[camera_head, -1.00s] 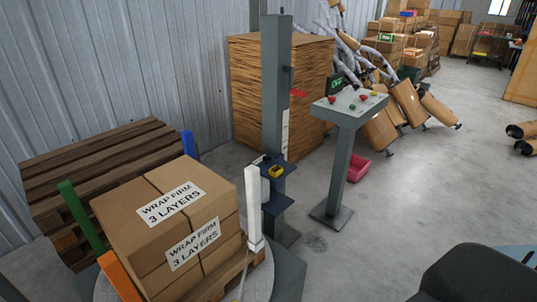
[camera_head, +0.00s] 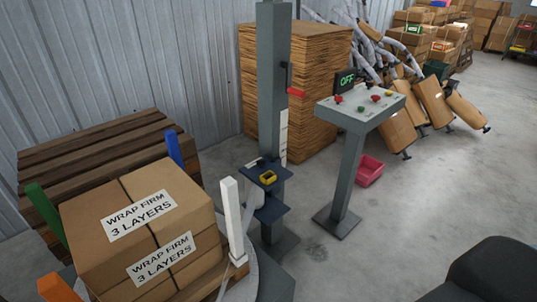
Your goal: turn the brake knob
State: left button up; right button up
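A grey wrapping-machine mast (camera_head: 272,95) stands upright in the middle, with a red handle (camera_head: 296,92) on its side. Low on the mast is a dark blue carriage (camera_head: 272,212) with a yellow part (camera_head: 267,178) on its upper plate. I cannot tell for sure which of these parts is the brake knob. A grey control stand (camera_head: 346,170) to the right carries a panel (camera_head: 362,108) with red, green and yellow buttons and a display (camera_head: 347,81) reading OFF. Neither of my grippers is in view.
Cartons (camera_head: 140,220) labelled "WRAP FIRM 3 LAYERS" sit on a pallet between colored posts at lower left. A red bin (camera_head: 370,171) lies behind the stand. Stacked cardboard (camera_head: 305,75) stands behind the mast. The floor (camera_head: 420,210) right of the stand is clear.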

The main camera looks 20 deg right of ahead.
aim_at(261, 162)
jog(key=i+l, duration=0.1)
jog(key=l, duration=0.4)
jog(key=i+l, duration=0.15)
jog(key=l, duration=0.4)
jog(key=i+l, duration=0.1)
jog(key=l, duration=0.4)
jog(key=i+l+u, duration=0.1)
jog(key=l, duration=0.4)
jog(key=i+l, duration=0.1)
jog(key=l, duration=0.45)
jog(key=i+l, duration=0.1)
jog(key=l, duration=0.4)
jog(key=i+l, duration=0.1)
jog(key=l, duration=0.45)
jog(key=u, duration=0.05)
